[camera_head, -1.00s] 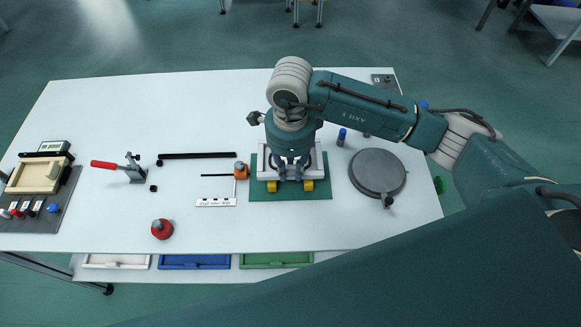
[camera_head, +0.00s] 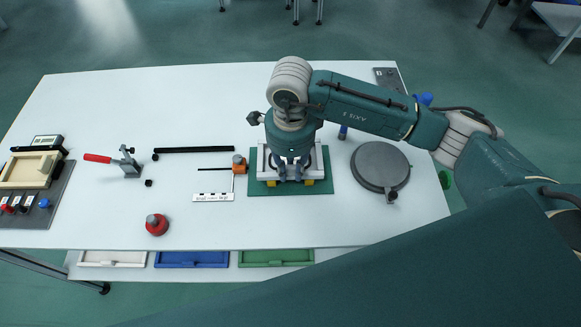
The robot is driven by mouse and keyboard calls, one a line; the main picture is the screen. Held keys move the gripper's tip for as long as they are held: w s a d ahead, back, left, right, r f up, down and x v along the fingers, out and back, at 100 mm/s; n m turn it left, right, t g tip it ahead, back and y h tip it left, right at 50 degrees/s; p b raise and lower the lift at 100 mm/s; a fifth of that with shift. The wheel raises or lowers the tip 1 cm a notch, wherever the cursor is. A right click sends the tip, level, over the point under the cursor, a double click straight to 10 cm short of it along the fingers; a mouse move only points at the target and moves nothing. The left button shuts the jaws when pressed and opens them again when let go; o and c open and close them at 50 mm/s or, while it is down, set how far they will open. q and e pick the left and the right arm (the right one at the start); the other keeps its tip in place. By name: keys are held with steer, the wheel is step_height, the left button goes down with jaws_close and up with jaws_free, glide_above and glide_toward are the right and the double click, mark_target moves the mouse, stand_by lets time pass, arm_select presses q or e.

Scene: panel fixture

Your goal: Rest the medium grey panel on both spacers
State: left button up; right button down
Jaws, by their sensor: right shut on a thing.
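My right gripper (camera_head: 290,172) points down over the green mat (camera_head: 325,187), shut on the grey panel. The panel (camera_head: 318,163) looks pale grey and shows on both sides of the gripper; its middle is hidden by the gripper and wrist. The front ends of two yellow spacers show under the panel's near edge, a left spacer (camera_head: 271,183) and a right spacer (camera_head: 308,183). The panel looks roughly level and very close above the spacers or on them; I cannot tell whether it touches. My left gripper is not in view.
An orange block (camera_head: 239,161) with a thin black rod stands just left of the mat, by a white scale strip (camera_head: 213,197). A round grey plate (camera_head: 381,166) lies right, with a blue cylinder (camera_head: 343,132) nearby. A red-handled clamp (camera_head: 128,164) and red knob (camera_head: 157,224) stand left.

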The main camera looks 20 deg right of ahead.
steer(key=shift+f+b, duration=0.3)
steer(key=shift+f, duration=0.1)
steer(key=c, duration=1.5)
jaws_free()
steer(key=shift+o, duration=0.2)
steer(key=shift+r, duration=0.1)
step_height(320, 180, up, 12)
